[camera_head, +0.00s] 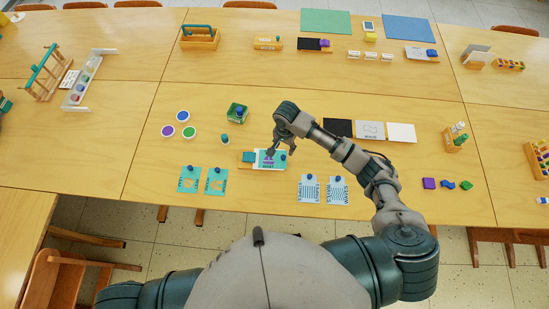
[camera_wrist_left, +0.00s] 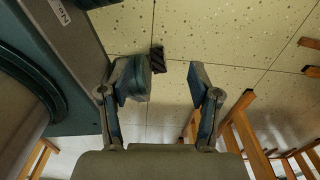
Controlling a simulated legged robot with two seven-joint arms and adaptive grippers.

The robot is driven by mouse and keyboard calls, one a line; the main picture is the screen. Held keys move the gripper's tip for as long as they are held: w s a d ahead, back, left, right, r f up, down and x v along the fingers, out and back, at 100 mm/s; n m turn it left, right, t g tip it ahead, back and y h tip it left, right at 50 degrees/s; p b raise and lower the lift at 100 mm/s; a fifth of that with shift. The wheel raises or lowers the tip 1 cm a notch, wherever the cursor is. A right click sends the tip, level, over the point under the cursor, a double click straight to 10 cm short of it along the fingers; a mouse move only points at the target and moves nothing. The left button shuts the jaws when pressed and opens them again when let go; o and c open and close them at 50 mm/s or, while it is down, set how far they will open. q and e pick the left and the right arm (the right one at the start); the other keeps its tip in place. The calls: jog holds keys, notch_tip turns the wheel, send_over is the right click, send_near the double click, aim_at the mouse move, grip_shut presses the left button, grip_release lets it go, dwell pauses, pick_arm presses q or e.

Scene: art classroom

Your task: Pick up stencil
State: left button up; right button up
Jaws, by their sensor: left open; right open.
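Two teal sheets with cut-out-like shapes, which look like stencils, lie near the table's front edge in the head view, one on the left (camera_head: 188,184) and one on the right (camera_head: 215,186). Two white sheets with blue patterns (camera_head: 309,190) lie further right. My right gripper (camera_head: 279,150) is open just above a tray with a teal and purple printed card (camera_head: 270,162). Whether it touches the card cannot be told. My left gripper (camera_wrist_left: 168,82) is open and empty over the floor in the left wrist view, and is hidden in the head view.
Round paint pots (camera_head: 168,131) and a green box (camera_head: 237,113) stand left of my right gripper. Black, grey and white panels (camera_head: 401,133) lie behind my right forearm. Bare table (camera_head: 110,150) shows at the left.

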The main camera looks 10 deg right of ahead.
aim_at(283, 157)
jog(key=f, duration=0.3)
jog(key=shift+w+a+f, duration=0.15)
jog(key=shift+w+f, duration=0.05)
jog(key=shift+f, duration=0.5)
jog(key=f, duration=0.4)
jog(key=shift+d+f+b, duration=0.3)
jog(key=shift+d+f, duration=0.05)
jog(key=shift+f, duration=0.15)
pick_arm(q)
jog(key=shift+w+a+f, duration=0.1)
jog(key=shift+w+f, duration=0.1)
jog(key=shift+w, duration=0.4)
jog(key=shift+w+f, duration=0.15)
jog(key=shift+w, duration=0.4)
pick_arm(e)
jog(key=shift+a, duration=0.25)
jog(key=shift+a, duration=0.1)
jog(key=c, duration=0.7)
grip_shut()
pick_arm(q)
jog(key=shift+w+a, duration=0.1)
jog(key=shift+w, duration=0.15)
pick_arm(e)
jog(key=shift+s, duration=0.1)
